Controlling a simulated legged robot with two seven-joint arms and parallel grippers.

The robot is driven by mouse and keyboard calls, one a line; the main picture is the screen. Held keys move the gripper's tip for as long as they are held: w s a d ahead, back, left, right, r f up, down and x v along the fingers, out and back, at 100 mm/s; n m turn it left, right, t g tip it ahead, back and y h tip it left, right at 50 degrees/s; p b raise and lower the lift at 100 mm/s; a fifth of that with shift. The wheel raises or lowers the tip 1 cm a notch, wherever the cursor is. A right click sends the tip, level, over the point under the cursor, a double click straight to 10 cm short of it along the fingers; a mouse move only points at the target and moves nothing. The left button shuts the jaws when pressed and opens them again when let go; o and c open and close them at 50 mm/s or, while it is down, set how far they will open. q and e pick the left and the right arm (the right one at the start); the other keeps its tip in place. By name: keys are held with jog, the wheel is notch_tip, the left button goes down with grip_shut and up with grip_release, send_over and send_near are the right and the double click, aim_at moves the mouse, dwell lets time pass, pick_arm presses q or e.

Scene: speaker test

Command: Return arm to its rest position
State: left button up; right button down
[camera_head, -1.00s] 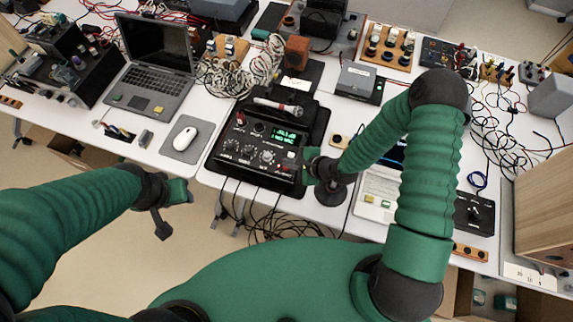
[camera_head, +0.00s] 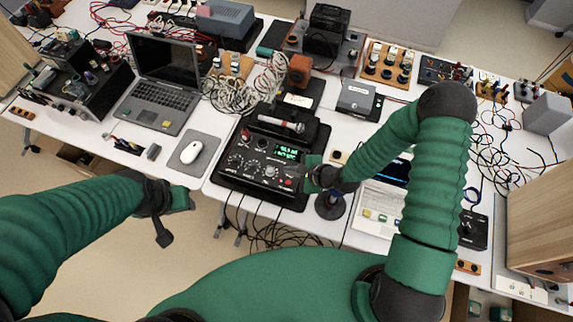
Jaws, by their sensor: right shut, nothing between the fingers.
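My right arm reaches over the table from the right, and my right gripper (camera_head: 308,174) is shut and empty at the right front edge of the black test device (camera_head: 256,172). I cannot tell whether it touches the device. The device has knobs and a lit green display (camera_head: 287,153). My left gripper (camera_head: 175,210) hangs over the floor in front of the table, clear of everything; its finger opening does not show clearly.
A microphone (camera_head: 282,123) lies on a black pad behind the device. A mouse (camera_head: 191,152) and a laptop (camera_head: 162,85) are to the left. A wooden speaker box (camera_head: 540,215) stands at the right. Cables hang below the table.

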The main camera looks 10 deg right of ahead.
jog(key=s+d+r+n+g+h+b, duration=0.3)
jog(key=s+d+r+n+h+b, duration=0.15)
jog(key=d+n, duration=0.5)
jog(key=s+r+n+g+h+b, duration=0.1)
jog(key=s+r+n+b, duration=0.1)
jog(key=s+r+n, duration=0.4)
jog(key=s+n, duration=0.1)
jog(key=n, duration=0.1)
jog(key=shift+r+n, duration=0.35)
jog(key=shift+s+a+h, duration=0.25)
jog(key=shift+w+a, duration=0.1)
